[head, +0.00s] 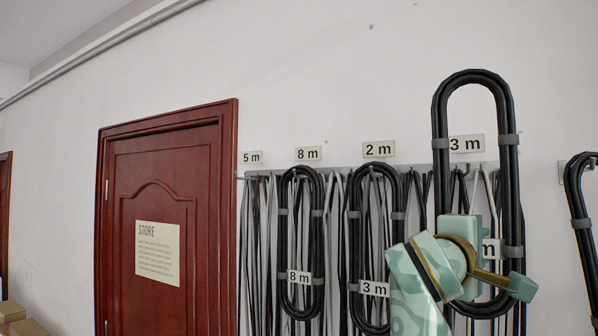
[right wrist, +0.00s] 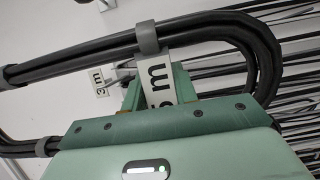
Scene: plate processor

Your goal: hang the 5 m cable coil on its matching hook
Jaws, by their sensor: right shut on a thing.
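My right gripper (head: 478,250) is shut on a long black cable coil (head: 475,78), held upright in front of the rack at the right. In the right wrist view the coil (right wrist: 200,27) crosses above the fingers, and its white tag (right wrist: 158,80) reads "5 m", its digit partly covered. In the head view the gripper hides most of this tag. The 5 m sign (head: 252,157) is at the rack's left end, beside the door. The 5 m hook (head: 241,177) below it holds no looped coil. My left gripper is out of view.
A coil tagged 8 m (head: 284,225) hangs under the 8 m sign (head: 308,153). A coil tagged 3 m (head: 355,235) hangs under the 2 m sign (head: 378,149). The 3 m sign (head: 466,144) is behind the held coil. Another coil (head: 580,205) hangs at the right edge.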

